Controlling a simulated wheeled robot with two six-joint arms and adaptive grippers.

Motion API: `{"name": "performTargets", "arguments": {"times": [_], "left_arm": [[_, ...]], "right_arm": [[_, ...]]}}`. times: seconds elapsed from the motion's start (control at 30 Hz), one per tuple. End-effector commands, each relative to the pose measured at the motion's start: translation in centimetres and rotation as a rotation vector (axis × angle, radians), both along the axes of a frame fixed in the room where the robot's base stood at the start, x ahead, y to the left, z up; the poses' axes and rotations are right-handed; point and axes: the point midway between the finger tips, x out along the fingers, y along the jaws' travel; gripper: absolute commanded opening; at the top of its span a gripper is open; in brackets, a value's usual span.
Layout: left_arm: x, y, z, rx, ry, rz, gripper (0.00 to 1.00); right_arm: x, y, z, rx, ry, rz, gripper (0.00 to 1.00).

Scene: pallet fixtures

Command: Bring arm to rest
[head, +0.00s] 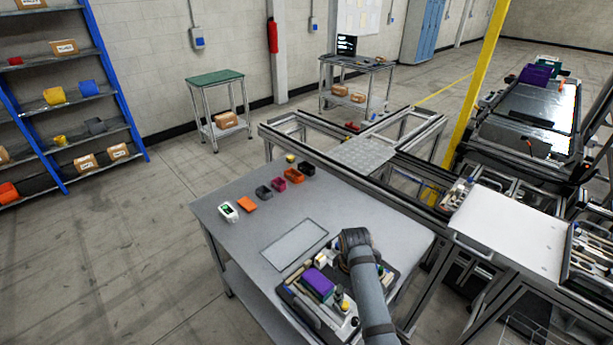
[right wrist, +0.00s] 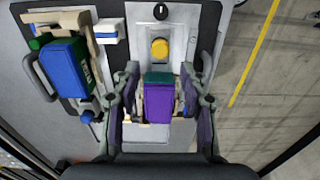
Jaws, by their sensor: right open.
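My right arm comes in from the bottom of the head view, over the tray on the grey table. Its wrist (head: 355,240) is above the tray, and the fingers are hard to make out there. In the right wrist view my right gripper (right wrist: 160,82) is open. A purple block with a green end (right wrist: 159,102) shows between its fingers; I cannot tell whether they touch it. A purple block (head: 318,283) also lies on the tray in the head view. My left gripper is not in view.
The grey table (head: 235,255) holds a tray (head: 300,312) of mixed parts, several small bins (head: 279,185), an orange piece (head: 246,204) and a white device (head: 228,211). A metal frame (head: 300,155) stands behind. A blue block (right wrist: 66,72) lies left in the wrist view.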

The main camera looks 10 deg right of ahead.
Motion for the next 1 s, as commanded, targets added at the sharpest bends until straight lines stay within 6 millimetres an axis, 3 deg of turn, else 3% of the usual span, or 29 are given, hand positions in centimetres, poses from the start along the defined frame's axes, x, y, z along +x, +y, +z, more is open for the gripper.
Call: {"name": "performTargets", "arguments": {"times": [0.13,0.27,0.4,0.6,0.87,1.0], "left_arm": [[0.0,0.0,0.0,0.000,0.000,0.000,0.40],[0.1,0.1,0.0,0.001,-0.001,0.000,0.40],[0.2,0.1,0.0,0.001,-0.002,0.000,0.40],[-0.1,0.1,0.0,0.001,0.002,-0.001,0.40],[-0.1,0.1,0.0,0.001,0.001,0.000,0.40],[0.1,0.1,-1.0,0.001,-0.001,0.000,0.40]], "right_arm": [[-1.8,-1.5,-0.7,-0.011,-0.025,-0.072,0.43],[-5.9,-4.4,-0.9,-0.030,-0.099,-0.231,0.43],[-9.5,-6.4,0.2,-0.036,-0.178,-0.360,0.43],[-13.5,-7.4,2.5,-0.024,-0.260,-0.475,0.43],[-17.2,-7.3,5.9,0.018,-0.335,-0.565,0.43],[-16.4,-7.6,1.7,0.014,-0.322,-0.573,0.43]]}}
